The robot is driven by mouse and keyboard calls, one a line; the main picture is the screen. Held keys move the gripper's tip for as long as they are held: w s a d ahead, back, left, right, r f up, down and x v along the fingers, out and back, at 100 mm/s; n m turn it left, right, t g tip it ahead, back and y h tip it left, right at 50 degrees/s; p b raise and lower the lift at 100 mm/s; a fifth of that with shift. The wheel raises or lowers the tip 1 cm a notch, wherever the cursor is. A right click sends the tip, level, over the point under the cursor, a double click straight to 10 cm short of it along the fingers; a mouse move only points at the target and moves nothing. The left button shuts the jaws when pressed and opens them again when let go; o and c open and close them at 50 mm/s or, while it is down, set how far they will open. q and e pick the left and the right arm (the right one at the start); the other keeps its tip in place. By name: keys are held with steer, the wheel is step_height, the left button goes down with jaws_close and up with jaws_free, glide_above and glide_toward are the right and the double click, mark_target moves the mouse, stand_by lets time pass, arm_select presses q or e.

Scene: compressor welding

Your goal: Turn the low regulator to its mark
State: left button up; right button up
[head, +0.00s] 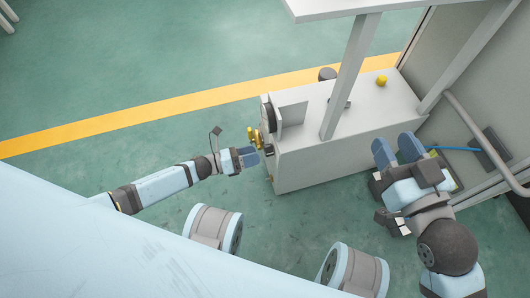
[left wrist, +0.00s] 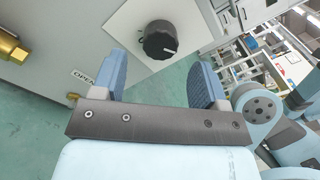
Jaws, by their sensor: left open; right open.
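A black ribbed knob (left wrist: 160,40), which looks like the low regulator, sits on a white square plate (left wrist: 125,22) in the left wrist view. A white pointer line on its face points right and slightly down. In the head view the left gripper (head: 248,157) is at the end face of the grey cabinet (head: 310,165). My right gripper (head: 397,150) is open and empty to the cabinet's right.
Brass fittings (head: 256,138) stick out of the cabinet's end beside my left gripper; one (left wrist: 10,46) shows in the left wrist view near an OPEN label (left wrist: 84,78). A grey post (head: 350,80) rises over the cabinet. A yellow knob (head: 381,80) sits on top.

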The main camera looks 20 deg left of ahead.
mark_target(265, 152)
arm_select(q)
steer(key=shift+b+x, duration=0.5)
steer(key=shift+x, duration=1.85)
steer(key=c, duration=0.9)
